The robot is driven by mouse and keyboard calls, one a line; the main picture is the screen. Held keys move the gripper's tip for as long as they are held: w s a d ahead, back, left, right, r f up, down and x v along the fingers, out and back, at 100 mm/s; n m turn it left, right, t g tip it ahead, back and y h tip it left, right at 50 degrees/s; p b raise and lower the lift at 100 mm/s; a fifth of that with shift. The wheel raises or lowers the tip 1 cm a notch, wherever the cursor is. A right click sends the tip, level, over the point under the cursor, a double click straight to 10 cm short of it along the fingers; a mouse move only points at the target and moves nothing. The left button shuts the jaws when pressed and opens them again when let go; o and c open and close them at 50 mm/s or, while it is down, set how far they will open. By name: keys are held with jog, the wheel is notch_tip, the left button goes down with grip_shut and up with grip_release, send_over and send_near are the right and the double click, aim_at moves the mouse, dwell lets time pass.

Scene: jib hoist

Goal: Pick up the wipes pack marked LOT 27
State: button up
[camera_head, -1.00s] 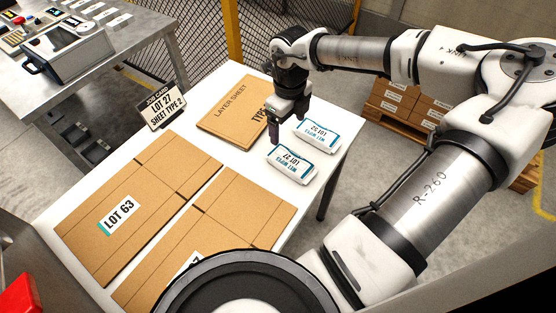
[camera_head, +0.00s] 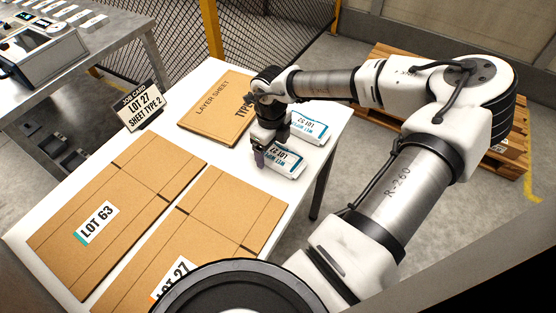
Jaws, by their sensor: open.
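Two white and teal wipes packs lie on the white table. The nearer wipes pack (camera_head: 289,166) has upside-down print that seems to read LOT 27, partly covered by my gripper. The farther wipes pack (camera_head: 313,126) lies just behind it; its lot label is also upside down and seems to read LOT 52. My gripper (camera_head: 265,154) points down at the left part of the nearer pack, open, with nothing seen between its fingers. One finger shows at the pack's left end; the other is hard to make out. I cannot tell whether they touch the pack.
A job card (camera_head: 140,106) reads LOT 27, SHEET TYPE 2. A layer sheet (camera_head: 213,108) lies left of my gripper. Flat cardboard marked LOT 63 (camera_head: 120,200) and LOT 27 (camera_head: 222,218) covers the near table. A pallet (camera_head: 508,150) stands on the floor at right.

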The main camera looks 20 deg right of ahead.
jog(key=shift+f, duration=0.65)
jog(key=shift+c, duration=0.4)
jog(key=shift+r, duration=0.1)
jog(key=c, duration=1)
